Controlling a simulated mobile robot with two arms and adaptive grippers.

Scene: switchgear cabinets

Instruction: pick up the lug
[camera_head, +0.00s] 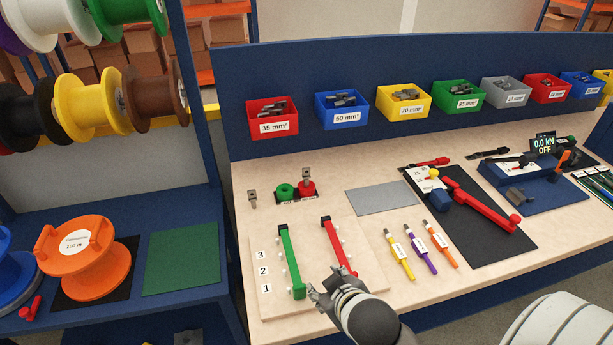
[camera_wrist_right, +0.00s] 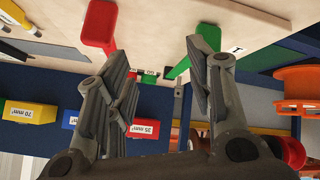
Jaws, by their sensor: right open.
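A small grey metal lug (camera_head: 252,198) sits on the pale bench top, left of a dark holder with a green ring (camera_head: 285,191) and a red ring (camera_head: 306,189). Another grey lug (camera_head: 307,174) stands upright at the red ring. My right gripper (camera_head: 322,286) is open and empty, over the front of the bench near the red bar and well in front of both lugs. In the right wrist view the two fingers (camera_wrist_right: 157,62) are spread with nothing between them. The lugs are too small to make out there. My left gripper is not in view.
A board carries a green bar (camera_head: 291,262) and a red bar (camera_head: 338,247), with numbers 1 to 3. Several labelled bins with lugs, such as the red 35 mm² bin (camera_head: 272,118), line the back panel. A grey plate (camera_head: 382,198) lies right of the rings.

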